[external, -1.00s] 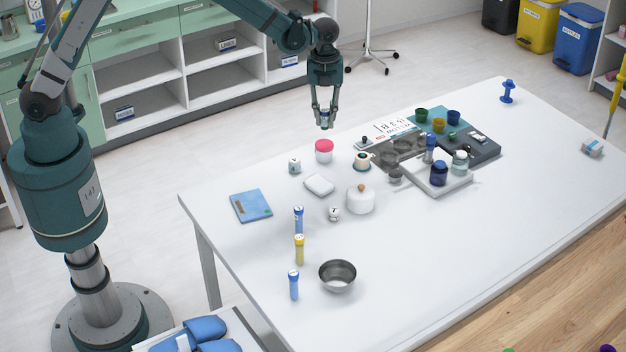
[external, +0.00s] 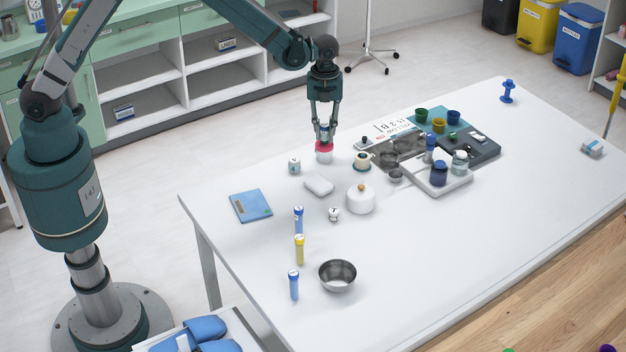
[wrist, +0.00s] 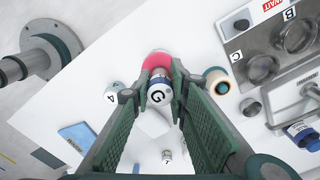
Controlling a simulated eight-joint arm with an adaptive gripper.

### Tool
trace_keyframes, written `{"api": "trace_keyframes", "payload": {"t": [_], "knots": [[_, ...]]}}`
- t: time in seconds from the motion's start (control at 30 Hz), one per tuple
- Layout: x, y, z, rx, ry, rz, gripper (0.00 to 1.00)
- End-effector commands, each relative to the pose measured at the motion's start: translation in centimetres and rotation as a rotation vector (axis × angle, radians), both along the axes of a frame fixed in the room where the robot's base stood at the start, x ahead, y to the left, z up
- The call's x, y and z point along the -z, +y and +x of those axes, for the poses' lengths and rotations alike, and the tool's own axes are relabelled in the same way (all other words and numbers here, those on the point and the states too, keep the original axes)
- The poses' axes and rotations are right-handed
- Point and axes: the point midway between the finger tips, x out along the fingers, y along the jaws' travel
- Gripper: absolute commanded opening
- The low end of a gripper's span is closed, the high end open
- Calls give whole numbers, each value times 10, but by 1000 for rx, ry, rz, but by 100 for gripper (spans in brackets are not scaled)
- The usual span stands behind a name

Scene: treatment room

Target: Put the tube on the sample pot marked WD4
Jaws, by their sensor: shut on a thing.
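My gripper (external: 323,137) is shut on a small tube (wrist: 160,92) with a white top that bears a dark letter like G. It hangs upright directly over the pink-lidded white pot (external: 324,157); the pink lid (wrist: 156,60) shows just beyond the tube in the wrist view. The tube's lower end is at or very near the lid; I cannot tell whether they touch. No WD4 mark can be read on this pot. Several other tubes stand at the front left, such as a blue one (external: 298,219) and a yellow one (external: 299,249).
A white block (external: 319,186) and a lidded white jar (external: 360,200) lie nearer. A grey tray (wrist: 262,70) is at right. The table's front right is clear.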

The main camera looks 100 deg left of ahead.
Motion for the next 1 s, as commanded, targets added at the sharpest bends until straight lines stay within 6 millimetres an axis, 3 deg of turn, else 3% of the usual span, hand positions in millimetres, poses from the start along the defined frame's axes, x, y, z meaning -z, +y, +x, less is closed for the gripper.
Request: {"api": "trace_keyframes", "payload": {"t": [0.47,0.5,0.6,1.0], "knots": [[5,0,0,0,0,0,6],[4,0,0,0,0,0,21],[4,0,0,0,0,0,32],[3,0,0,0,0,0,32]]}}
